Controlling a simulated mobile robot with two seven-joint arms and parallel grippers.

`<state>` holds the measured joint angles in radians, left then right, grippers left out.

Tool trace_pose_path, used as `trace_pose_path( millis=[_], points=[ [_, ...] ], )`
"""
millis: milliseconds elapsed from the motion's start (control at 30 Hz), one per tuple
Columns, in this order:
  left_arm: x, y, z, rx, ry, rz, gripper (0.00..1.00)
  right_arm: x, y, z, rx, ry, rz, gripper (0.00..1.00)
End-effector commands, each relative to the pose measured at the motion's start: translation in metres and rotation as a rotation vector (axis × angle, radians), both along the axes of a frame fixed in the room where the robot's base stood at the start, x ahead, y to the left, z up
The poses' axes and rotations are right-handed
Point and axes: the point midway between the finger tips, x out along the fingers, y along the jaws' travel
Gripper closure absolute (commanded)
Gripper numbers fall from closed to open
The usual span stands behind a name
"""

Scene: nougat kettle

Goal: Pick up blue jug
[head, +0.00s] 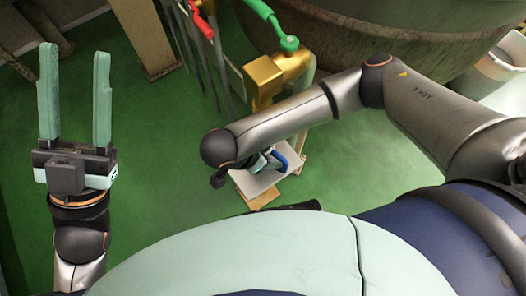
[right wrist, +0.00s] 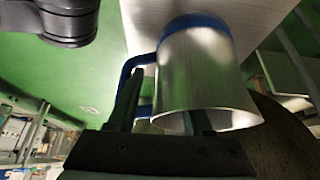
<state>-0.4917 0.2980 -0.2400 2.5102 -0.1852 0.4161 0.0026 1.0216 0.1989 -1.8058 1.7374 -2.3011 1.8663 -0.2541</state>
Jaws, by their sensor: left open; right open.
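The blue jug (right wrist: 205,75) has a metal body with a blue rim band and a blue handle, and fills the middle of the right wrist view. In the head view only blue parts of the jug (head: 281,160) show, over a small white board, mostly behind my right arm. My right gripper (right wrist: 165,100) is open at the jug. One finger is beside the handle and the other is by the open mouth; whether they touch it I cannot tell. My left gripper (head: 75,52) is open and empty at the left, far from the jug.
The white board (head: 257,184) stands low over the green floor (head: 150,160). A brass valve (head: 275,78) with a green lever is just behind it. A large kettle (head: 430,30) fills the back right. The floor between my left gripper and the board is clear.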

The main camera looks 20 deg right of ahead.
Motion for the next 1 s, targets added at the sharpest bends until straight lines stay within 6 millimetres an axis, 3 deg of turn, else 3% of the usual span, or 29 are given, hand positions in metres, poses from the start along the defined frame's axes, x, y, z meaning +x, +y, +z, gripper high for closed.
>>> trace_pose_path(
  millis=[200, 633, 1000],
  points=[
    [0.0001, -0.0008, -0.0001, 0.004, 0.001, -0.004, 0.5, 0.0002, 0.0, 0.0001, 0.001, 0.0, 0.0, 0.52],
    [-0.0002, -0.0007, 0.0002, 0.004, -0.001, -0.004, 0.5, 0.0002, 0.0003, 0.0004, 0.001, 0.0, 0.0, 1.0],
    [-0.0003, -0.0005, 0.0004, 0.005, -0.003, -0.003, 0.5, 0.0001, 0.0003, 0.0004, 0.001, 0.0, 0.0, 1.0]
  ],
)
